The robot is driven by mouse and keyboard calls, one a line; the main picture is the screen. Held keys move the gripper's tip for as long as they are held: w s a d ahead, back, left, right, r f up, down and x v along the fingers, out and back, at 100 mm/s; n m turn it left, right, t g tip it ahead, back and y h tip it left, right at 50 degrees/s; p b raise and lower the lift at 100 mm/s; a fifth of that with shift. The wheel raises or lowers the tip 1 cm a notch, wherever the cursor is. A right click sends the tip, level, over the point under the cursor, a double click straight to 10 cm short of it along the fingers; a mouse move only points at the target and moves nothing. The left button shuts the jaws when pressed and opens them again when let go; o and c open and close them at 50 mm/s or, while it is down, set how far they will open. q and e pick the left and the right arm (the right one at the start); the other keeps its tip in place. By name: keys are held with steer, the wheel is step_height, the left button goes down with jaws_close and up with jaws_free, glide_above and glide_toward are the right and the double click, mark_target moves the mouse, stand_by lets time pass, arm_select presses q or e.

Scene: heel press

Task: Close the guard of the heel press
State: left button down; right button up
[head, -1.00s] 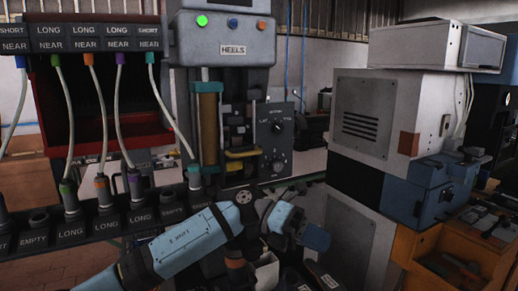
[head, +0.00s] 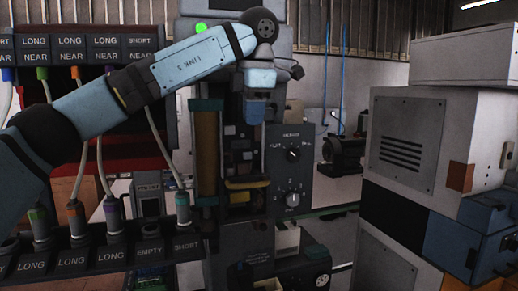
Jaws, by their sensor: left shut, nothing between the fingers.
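The grey heel press (head: 288,160) stands in the middle of the head view, its top partly hidden by my left arm. A tall amber panel (head: 206,150) with teal ends stands upright at the left of its opening; it looks like the guard, swung aside. A yellow bar (head: 246,184) crosses the lower part of the opening. My left gripper (head: 256,112) points down in front of the opening's upper part, to the right of the amber panel and apart from it in the picture. It is shut and empty. My right gripper is not in view.
A rack (head: 95,257) with labelled sockets and cables stands at the left. A dial panel (head: 291,165) is right of the opening. Grey and blue cabinets (head: 405,140) fill the right side. A gap lies between press and cabinets.

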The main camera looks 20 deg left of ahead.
mark_target(250, 184)
arm_select(q)
steer(key=f, duration=0.4)
steer(key=w+a+f+p, duration=0.1)
steer(key=f, duration=0.4)
steer(key=w+f+p, duration=0.1)
steer(key=f, duration=0.3)
steer(key=shift+a+f, duration=0.25)
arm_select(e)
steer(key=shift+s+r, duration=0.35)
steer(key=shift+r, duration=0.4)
